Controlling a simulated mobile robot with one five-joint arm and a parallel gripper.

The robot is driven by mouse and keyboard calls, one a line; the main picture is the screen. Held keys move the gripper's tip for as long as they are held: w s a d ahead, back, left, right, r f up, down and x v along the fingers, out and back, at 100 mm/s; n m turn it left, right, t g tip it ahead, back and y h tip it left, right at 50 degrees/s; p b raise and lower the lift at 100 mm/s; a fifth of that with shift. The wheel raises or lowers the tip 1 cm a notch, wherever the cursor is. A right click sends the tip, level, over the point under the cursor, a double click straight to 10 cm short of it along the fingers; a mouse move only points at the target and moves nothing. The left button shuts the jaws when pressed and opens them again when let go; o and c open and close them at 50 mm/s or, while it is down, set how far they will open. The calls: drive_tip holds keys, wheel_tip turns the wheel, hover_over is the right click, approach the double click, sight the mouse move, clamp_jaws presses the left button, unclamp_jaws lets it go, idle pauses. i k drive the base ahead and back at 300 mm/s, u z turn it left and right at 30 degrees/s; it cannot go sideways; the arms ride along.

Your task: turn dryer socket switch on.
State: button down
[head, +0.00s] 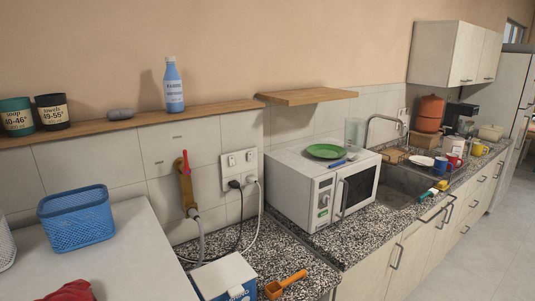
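A white double socket plate (239,171) is on the tiled wall, left of the microwave and below the wooden shelf. It has two small switches near its top. A black plug (234,184) is in its left side and a light plug (251,181) in its right side, with cords hanging down. Which plug belongs to the dryer cannot be told, and the switch positions are too small to read. My gripper is not in view.
A brass pipe with a red tap lever (185,182) stands left of the socket. The white microwave (322,187) stands to its right. Below are a blue-and-white box (225,277) and an orange scoop (286,284). A blue basket (77,220) sits on the white top at left.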

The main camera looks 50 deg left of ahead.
sight(232, 159)
drive_tip(key=z, duration=0.1)
drive_tip(key=i, duration=0.45)
drive_tip(key=u, duration=2.15)
